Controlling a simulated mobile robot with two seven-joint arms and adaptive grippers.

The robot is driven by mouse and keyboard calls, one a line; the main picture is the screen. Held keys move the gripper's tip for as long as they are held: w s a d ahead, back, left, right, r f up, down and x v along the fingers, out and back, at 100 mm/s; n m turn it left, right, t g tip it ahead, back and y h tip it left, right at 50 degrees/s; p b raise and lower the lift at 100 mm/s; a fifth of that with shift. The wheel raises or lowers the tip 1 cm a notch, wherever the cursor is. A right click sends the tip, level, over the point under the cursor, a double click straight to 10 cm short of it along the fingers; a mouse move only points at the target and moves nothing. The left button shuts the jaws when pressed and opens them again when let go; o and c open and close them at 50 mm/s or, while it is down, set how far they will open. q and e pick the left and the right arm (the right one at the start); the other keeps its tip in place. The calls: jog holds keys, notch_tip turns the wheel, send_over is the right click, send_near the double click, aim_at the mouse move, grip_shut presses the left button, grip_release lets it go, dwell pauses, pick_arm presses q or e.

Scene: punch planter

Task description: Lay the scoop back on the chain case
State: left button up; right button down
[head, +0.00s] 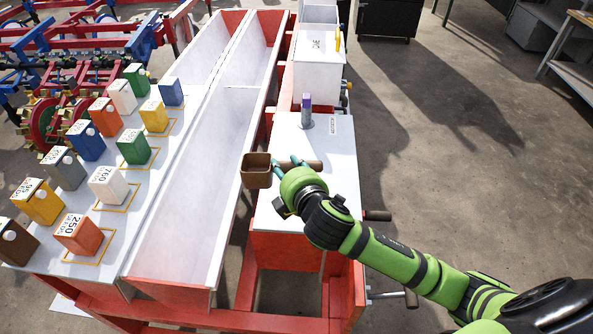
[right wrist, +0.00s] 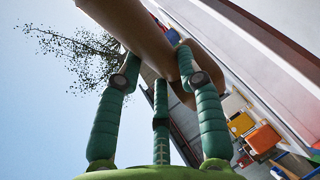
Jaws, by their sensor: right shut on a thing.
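The brown scoop has a square bowl (head: 257,173) at the left and a round handle (head: 315,165) at the right. My right gripper (head: 298,163) is shut on the handle and holds the scoop over the white-topped chain case (head: 325,200), with the bowl at the case's left edge. I cannot tell the exact gap between scoop and case. In the right wrist view the brown scoop (right wrist: 130,25) runs across the top, between the teal fingers of my right gripper (right wrist: 163,75). My left gripper is not in view.
A grey cylinder with a purple top (head: 307,110) stands at the far end of the case. A white lidded box (head: 318,72) is behind it. A long open white trough (head: 195,200) lies left. Several coloured numbered blocks stand on the white panel (head: 150,200) further left.

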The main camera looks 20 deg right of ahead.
jog(key=shift+m+h, duration=0.4)
jog(key=shift+h, duration=0.1)
jog(key=w+d+f, duration=0.1)
jog(key=w+d, duration=0.2)
jog(key=d, duration=0.1)
jog(key=w+d+f, duration=0.2)
jog(key=w+d, duration=0.1)
jog(key=d, duration=0.1)
jog(key=w+d+f, duration=0.2)
jog(key=w+d, duration=0.1)
jog(key=d, duration=0.2)
jog(key=shift+w+d+f, duration=0.1)
jog(key=shift+w+f, duration=0.1)
jog(key=shift+w, duration=0.05)
jog(key=shift+d+f, duration=0.15)
jog(key=shift+f, duration=0.05)
notch_tip(320, 180, down, 2)
jog(key=shift+f, duration=0.7)
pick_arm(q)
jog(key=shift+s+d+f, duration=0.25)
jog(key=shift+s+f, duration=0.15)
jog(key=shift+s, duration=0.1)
pick_arm(e)
jog(key=c, duration=0.8)
grip_release()
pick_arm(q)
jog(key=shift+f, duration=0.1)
